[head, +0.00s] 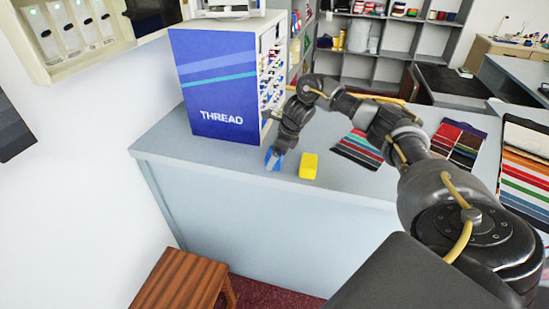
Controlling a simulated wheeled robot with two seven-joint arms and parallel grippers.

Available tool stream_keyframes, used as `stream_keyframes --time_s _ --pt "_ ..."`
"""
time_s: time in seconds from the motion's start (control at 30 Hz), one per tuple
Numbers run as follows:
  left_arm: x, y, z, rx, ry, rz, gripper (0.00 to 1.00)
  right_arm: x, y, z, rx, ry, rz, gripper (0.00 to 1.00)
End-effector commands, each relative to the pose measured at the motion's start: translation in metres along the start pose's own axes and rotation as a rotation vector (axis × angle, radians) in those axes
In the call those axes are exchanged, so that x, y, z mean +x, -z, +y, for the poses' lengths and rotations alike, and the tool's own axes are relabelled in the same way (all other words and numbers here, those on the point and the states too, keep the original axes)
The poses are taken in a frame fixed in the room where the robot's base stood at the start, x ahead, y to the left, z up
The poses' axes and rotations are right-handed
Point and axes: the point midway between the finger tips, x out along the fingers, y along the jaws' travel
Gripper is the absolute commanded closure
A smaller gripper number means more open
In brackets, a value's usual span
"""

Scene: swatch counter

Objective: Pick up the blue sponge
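The blue sponge (269,157) is a small blue piece near the front edge of the grey counter, beside the thread cabinet. My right gripper (274,162) is pointed down right at it, with the arm reaching in from the right. The gripper's fingers and wrist cover part of the sponge. The fingers are too small in the view to tell whether they are closed on it or only around it. My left gripper is not in view.
A yellow block (308,166) stands on the counter (230,163) just right of the gripper. The blue thread cabinet (215,85) is close behind. Colour swatch cards (357,150) lie farther right, partly behind my arm. A wooden stool (180,282) stands in front.

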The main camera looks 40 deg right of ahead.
Motion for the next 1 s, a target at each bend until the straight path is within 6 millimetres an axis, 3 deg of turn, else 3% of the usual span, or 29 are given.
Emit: stream_keyframes --time_s 0.03,0.27,0.57,0.73,0.83,1.0 --pt "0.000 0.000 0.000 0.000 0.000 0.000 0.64 0.000 0.000 0.000 0.000 0.000 0.000 0.19" --pt "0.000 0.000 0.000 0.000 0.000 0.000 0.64 0.000 0.000 0.000 0.000 0.000 0.000 0.49" --pt "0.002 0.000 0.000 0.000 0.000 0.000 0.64 -0.002 -0.001 0.000 0.000 0.001 -0.001 0.49" --pt "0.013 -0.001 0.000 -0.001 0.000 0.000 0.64 -0.013 -0.006 -0.001 -0.002 0.003 -0.003 0.49" --pt "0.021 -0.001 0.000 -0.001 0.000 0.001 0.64 -0.029 -0.013 -0.001 -0.003 0.005 -0.005 0.49" --pt "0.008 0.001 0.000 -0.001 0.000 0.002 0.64 -0.073 -0.019 0.030 -0.009 0.006 -0.004 0.49"
